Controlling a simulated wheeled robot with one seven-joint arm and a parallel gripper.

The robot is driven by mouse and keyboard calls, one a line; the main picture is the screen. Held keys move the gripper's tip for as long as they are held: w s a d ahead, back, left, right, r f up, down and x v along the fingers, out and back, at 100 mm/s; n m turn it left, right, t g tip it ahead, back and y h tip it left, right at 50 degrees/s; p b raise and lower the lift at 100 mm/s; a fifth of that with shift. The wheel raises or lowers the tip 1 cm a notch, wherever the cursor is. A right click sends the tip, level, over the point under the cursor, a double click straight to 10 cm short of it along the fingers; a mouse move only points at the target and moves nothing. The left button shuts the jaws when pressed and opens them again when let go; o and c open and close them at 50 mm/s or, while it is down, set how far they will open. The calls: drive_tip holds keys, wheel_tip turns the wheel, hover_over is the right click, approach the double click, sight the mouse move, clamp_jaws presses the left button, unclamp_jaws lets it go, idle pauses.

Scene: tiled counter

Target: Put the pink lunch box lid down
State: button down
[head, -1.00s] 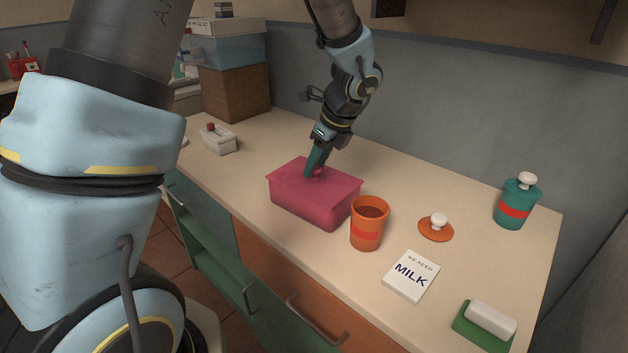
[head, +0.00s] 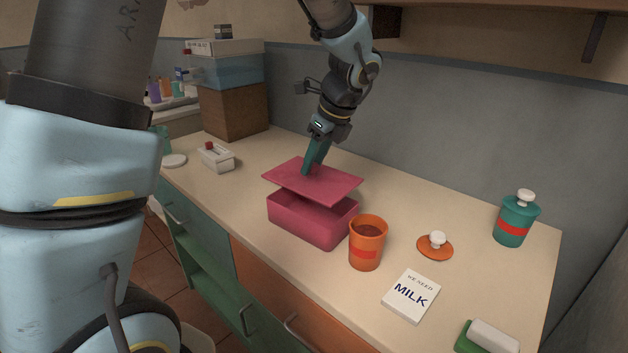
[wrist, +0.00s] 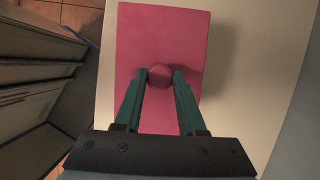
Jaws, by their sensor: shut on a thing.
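The pink lunch box lid (head: 330,186) is in the air just above the pink lunch box (head: 303,219), with a gap between them. My gripper (head: 310,172) is shut on the lid's round knob. In the wrist view my gripper (wrist: 159,76) has its two green fingers on either side of the knob, and the lid (wrist: 160,35) fills the middle of the picture. The lid hides most of the box's opening in the head view, so I cannot see what is inside.
An orange cup (head: 367,243) stands close to the box's right. Bare counter lies behind the cup.

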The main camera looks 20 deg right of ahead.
sight(337, 171)
wheel_tip(337, 171, up, 4)
drive_tip(key=shift+d+f, duration=0.1)
drive_tip(key=shift+w+d+m+b, duration=0.1)
drive_tip(key=shift+d+m+b, duration=0.1)
drive_tip(key=shift+m+b, duration=0.25)
drive_tip(key=d+f+m+h+b, duration=0.1)
drive_tip(key=m, duration=0.1)
drive_tip(key=d+f+m+h+b, duration=0.1)
drive_tip(key=d+m, duration=0.1)
drive_tip(key=m, duration=0.1)
drive_tip(key=w+d+f+m+h+b, duration=0.1)
drive_tip(key=d+m, duration=0.1)
drive_tip(key=shift+d+f, duration=0.15)
drive_tip(key=shift+f, duration=0.15)
drive_tip(key=w+d+m+p, duration=0.15)
drive_tip(key=w+d, duration=0.25)
drive_tip(key=d, duration=0.5)
drive_tip(key=w+d+m+p, duration=0.1)
drive_tip(key=w+d+p, duration=0.3)
drive_tip(key=d, duration=0.5)
drive_tip(key=shift+h, duration=0.4)
drive_tip(key=f, duration=0.3)
drive_tip(key=f+p, duration=0.1)
drive_tip(key=f, duration=0.3)
drive_tip(key=w+f, duration=0.1)
drive_tip(key=f, duration=0.3)
drive_tip(key=shift+d+p, duration=0.35)
drive_tip(key=shift+w+d+f, duration=0.1)
drive_tip(key=shift+f, duration=0.25)
drive_tip(key=shift+f, duration=0.1)
